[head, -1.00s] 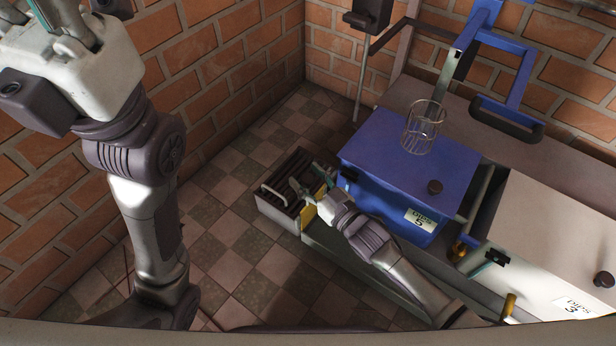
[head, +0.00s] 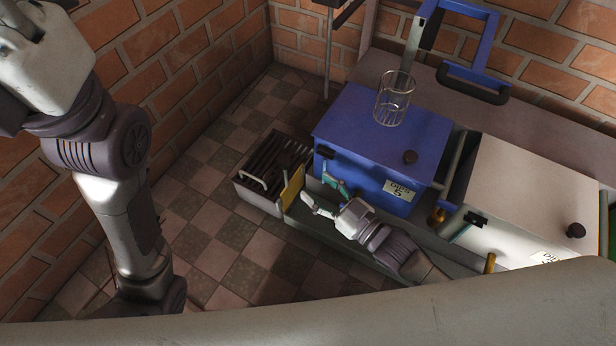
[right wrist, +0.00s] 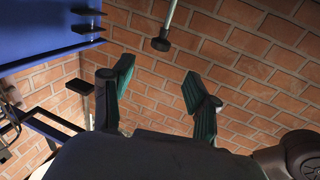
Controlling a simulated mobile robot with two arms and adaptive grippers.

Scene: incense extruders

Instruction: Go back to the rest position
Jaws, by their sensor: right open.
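My right gripper (head: 322,190) is open and empty in front of the blue box (head: 365,125), just right of the yellow plate on the slatted tray. In the right wrist view its two green-padded fingers (right wrist: 158,78) stand wide apart with nothing between them. My left arm rises on the left side of the head view. The white body of my left gripper (head: 45,60) is at the top left corner, and its fingers are mostly cut off by the frame edge.
A slatted grey tray (head: 243,190) with a handle sits beside the blue box. A white-topped box (head: 525,190) stands to the right. Checkered floor (head: 215,235) is clear at left; brick walls enclose it.

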